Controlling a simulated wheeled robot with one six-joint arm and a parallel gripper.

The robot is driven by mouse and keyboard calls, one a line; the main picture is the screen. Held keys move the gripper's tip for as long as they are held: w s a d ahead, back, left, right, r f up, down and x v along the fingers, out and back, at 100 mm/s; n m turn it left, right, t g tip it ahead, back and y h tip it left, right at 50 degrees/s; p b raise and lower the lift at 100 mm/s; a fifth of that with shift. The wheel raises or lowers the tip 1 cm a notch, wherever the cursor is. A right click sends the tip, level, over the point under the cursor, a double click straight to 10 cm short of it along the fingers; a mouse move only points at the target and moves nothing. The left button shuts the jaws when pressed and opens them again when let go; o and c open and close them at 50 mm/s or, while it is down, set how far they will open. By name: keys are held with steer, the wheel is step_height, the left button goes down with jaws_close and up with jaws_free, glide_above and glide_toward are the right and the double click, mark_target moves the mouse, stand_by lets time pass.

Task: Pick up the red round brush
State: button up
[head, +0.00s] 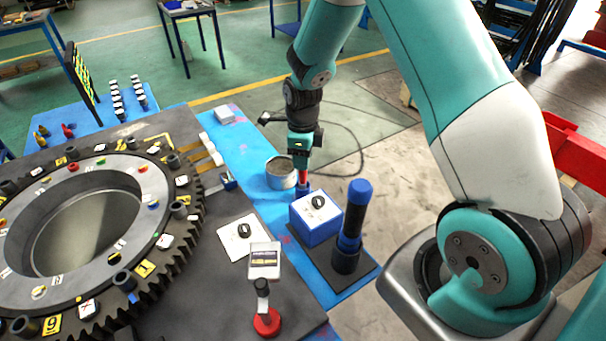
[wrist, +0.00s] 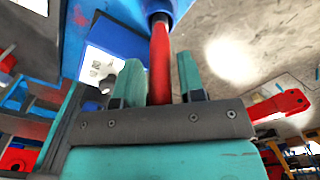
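The red round brush (wrist: 160,62) shows in the wrist view as a red rod running between the two teal fingers of my gripper (wrist: 158,62). A gap shows on each side of the rod, so the fingers are open around it. Its far end meets a dark ring and a blue part (wrist: 160,8); I cannot tell whether this is a holder. In the head view my gripper (head: 302,160) points down, and a short red part of the brush (head: 303,177) shows below it. The rest of the brush is hidden there.
A grey round tin (head: 280,180) stands just left of my gripper. A blue box (head: 316,228) and a tall blue-and-black cylinder (head: 352,225) stand in front of it. A large toothed ring (head: 100,225) fills the left.

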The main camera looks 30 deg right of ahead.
jaws_close()
steer(key=shift+r, duration=0.15)
